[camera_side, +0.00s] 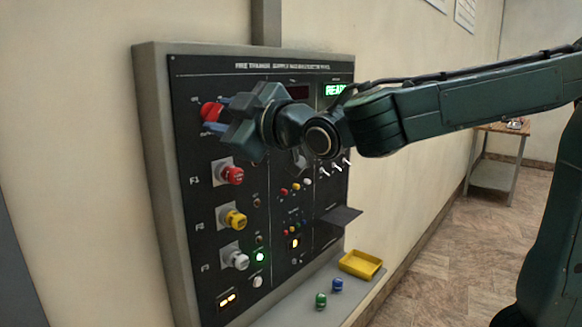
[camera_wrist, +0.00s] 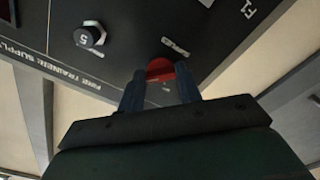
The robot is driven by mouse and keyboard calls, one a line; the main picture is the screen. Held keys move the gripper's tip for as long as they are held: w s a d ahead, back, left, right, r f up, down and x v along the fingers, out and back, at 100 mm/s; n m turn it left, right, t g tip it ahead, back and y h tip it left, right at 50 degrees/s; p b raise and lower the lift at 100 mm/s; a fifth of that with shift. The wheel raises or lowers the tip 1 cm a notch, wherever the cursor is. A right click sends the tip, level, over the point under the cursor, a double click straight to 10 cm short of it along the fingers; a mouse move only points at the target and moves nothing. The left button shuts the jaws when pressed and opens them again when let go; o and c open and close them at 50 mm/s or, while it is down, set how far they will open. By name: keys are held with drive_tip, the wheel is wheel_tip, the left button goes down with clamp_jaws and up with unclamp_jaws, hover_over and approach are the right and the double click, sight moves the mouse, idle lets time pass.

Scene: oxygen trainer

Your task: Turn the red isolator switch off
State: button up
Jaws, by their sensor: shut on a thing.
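The red isolator switch (camera_side: 210,111) is a round red knob at the upper left of the dark panel (camera_side: 185,75). My gripper (camera_side: 214,115) reaches it from the right, with its two blue fingers on either side of the knob. In the wrist view the red switch (camera_wrist: 160,70) shows between the fingertips of my gripper (camera_wrist: 160,85), which is shut on it. The fingers hide part of the knob.
Red (camera_side: 232,175), yellow (camera_side: 235,219) and white (camera_side: 238,261) knobs stand below the switch. A yellow tray (camera_side: 361,264), a green piece (camera_side: 320,300) and a blue piece (camera_side: 337,285) sit on the ledge.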

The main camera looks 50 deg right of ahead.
drive_tip(key=shift+n, duration=0.3)
drive_tip(key=n, duration=0.4)
drive_tip(key=shift+r, duration=0.1)
drive_tip(key=n, duration=0.4)
drive_tip(key=shift+n, duration=0.4)
drive_tip(key=n, duration=0.4)
drive_tip(key=shift+r, duration=0.1)
drive_tip(key=n, duration=0.4)
drive_tip(key=shift+n, duration=0.3)
